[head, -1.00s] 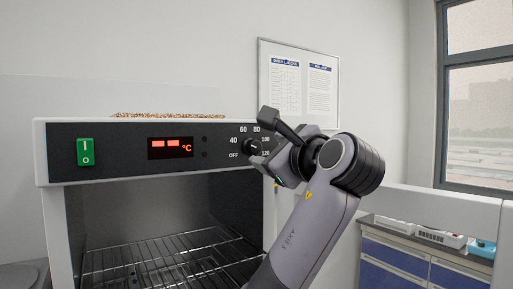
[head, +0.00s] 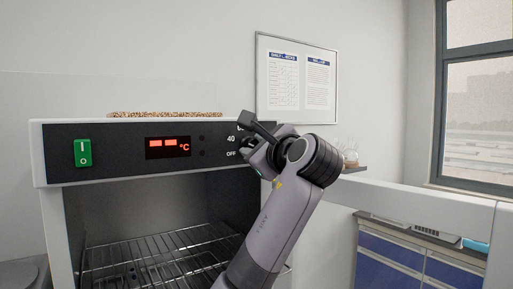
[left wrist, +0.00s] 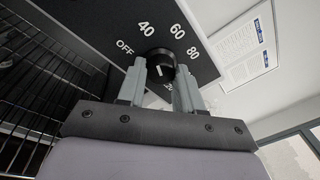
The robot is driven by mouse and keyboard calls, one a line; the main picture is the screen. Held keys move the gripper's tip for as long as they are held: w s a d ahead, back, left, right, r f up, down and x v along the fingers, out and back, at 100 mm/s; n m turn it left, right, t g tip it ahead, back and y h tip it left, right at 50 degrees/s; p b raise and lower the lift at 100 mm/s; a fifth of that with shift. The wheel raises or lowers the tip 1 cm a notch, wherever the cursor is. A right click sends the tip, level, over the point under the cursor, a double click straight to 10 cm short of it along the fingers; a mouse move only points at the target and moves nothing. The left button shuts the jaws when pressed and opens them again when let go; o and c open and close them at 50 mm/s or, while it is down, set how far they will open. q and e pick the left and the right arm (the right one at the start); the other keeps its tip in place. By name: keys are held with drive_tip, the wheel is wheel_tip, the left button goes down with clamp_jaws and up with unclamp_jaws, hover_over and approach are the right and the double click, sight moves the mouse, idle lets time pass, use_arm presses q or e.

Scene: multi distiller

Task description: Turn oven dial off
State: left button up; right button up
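The oven (head: 38,155) stands at the left in the head view, with a black control panel, a lit red display (head: 168,147) and a green switch (head: 83,153). The black dial (left wrist: 160,60) shows in the left wrist view, ringed by OFF, 40, 60 and 80. A white mark shows on its face; which setting it points to is unclear. My left gripper (left wrist: 160,72) is open, with one finger on each side of the dial. Whether the fingers touch it is unclear. In the head view my left gripper (head: 251,148) covers most of the dial area. My right gripper is out of view.
The oven interior is open, with a wire rack (head: 165,255) inside. A granular brown strip (head: 165,114) lies on top. A framed notice (head: 297,80) hangs on the wall behind. Blue drawers (head: 390,262) stand at the lower right.

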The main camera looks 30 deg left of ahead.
use_arm(q)
drive_tip(key=shift+f+n, duration=0.1)
drive_tip(key=shift+n, duration=0.3)
drive_tip(key=shift+f+n+y+b, duration=0.1)
drive_tip(key=shift+n+y+b, duration=0.35)
drive_tip(key=shift+n, duration=1.7)
drive_tip(key=shift+n+y+b, duration=0.25)
drive_tip(key=shift+n+b, duration=0.4)
drive_tip(key=shift+n, duration=1.5)
drive_tip(key=o, duration=1)
drive_tip(key=shift+d, duration=0.1)
drive_tip(key=shift+o, duration=0.2)
drive_tip(key=b+v, duration=0.2)
drive_tip(key=v, duration=0.5)
